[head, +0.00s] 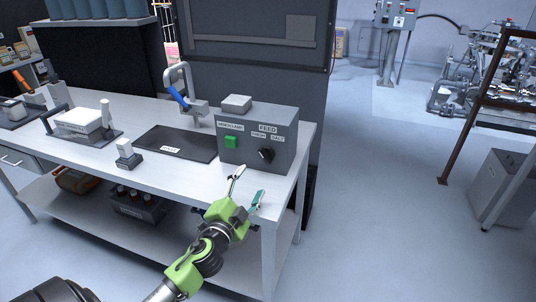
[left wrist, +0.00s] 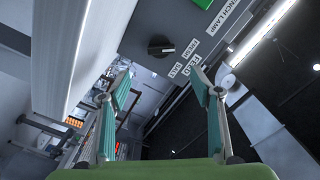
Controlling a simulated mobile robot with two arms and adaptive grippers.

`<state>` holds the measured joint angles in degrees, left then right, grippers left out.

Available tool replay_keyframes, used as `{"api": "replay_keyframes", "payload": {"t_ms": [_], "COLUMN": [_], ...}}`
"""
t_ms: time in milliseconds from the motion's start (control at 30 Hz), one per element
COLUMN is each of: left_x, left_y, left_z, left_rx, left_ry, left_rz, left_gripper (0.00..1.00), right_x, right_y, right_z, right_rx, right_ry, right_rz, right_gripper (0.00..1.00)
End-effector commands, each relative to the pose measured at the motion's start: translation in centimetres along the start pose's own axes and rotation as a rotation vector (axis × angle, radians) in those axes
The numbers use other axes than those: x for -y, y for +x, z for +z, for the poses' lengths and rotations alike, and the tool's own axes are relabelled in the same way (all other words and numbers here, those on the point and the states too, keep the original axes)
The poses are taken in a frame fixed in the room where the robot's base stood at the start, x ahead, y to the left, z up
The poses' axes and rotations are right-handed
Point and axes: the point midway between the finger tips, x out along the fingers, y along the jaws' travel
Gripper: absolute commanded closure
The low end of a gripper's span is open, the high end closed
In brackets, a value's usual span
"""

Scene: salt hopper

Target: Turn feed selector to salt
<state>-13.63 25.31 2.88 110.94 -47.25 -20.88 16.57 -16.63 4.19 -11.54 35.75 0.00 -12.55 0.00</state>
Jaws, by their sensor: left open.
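The feed selector is a black knob (head: 265,155) on the front of a grey control box (head: 285,150), under the labels FEED, FRESH and SALT. It also shows in the left wrist view (left wrist: 161,47), where its pale mark seems to point toward FRESH. My left gripper (head: 248,186) is open and empty, in front of and below the box. In the left wrist view its fingers (left wrist: 160,72) stand apart with the knob beyond, between and above the tips, not touching. My right gripper is not in view.
A green bench lamp button (head: 231,142) sits left of the knob.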

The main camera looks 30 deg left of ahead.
Motion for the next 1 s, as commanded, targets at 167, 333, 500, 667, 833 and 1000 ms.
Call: {"api": "replay_keyframes", "payload": {"t_ms": [167, 333, 500, 667, 833, 1000], "left_x": [0.1, 0.2, 0.2, 0.1, 0.0, 0.0], "left_y": [1.7, 4.9, 8.2, 10.8, 12.8, 13.6], "left_z": [-0.1, -0.1, -0.1, -0.1, 0.0, 0.0], "left_rx": [0.0, 0.001, 0.001, 0.0, 0.0, 0.0], "left_ry": [0.002, 0.002, 0.002, 0.0, 0.0, 0.001], "left_rz": [-0.001, -0.003, -0.002, -0.002, 0.0, 0.0], "left_gripper": [0.42, 0.42, 0.42, 0.42, 0.42, 0.42], "right_x": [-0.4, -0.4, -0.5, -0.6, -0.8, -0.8], "right_y": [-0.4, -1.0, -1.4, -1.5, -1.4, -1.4], "right_z": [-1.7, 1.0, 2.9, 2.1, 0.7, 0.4], "right_rx": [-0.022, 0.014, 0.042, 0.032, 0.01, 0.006], "right_ry": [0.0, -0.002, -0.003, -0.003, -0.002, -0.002], "right_rz": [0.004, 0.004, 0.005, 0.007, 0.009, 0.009], "right_gripper": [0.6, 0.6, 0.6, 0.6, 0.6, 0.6]}}
